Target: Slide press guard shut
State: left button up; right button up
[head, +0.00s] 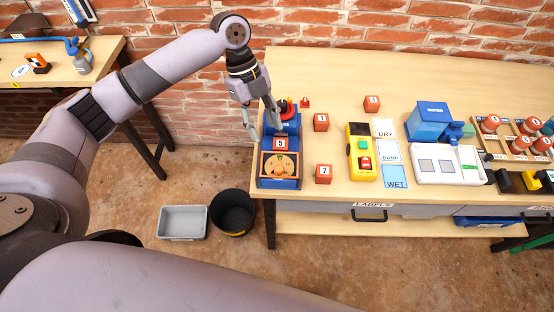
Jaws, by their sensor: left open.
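The blue press (294,127) stands at the left end of the workbench. A red brick marked with a number (280,144) sits in it, behind a round tan dial plate (279,166) at its front. A red knob shows at its back, partly hidden by my gripper. I cannot clearly make out which part is the guard or how far it is shut. My left gripper (265,130) is open, pointing down over the press's left side with its fingers spread. I cannot tell whether a finger touches the press. My right gripper is out of view.
Red numbered blocks (321,122), a yellow control box (361,151), and DRY, DAMP and WET cards (395,176) stand right of the press on the workbench (340,70). A grey tub (182,222) and black bin (233,212) are on the floor. The bench's back is mostly clear.

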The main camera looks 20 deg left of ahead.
aim_at(279, 167)
pick_arm(q)
jog(key=p+x, duration=0.2)
jog(key=x, duration=1)
jog(key=shift+s+d+f+p, duration=0.1)
jog(key=shift+f+p, duration=0.15)
jog(key=shift+p, duration=0.1)
jog(key=shift+c, duration=0.5)
grip_shut()
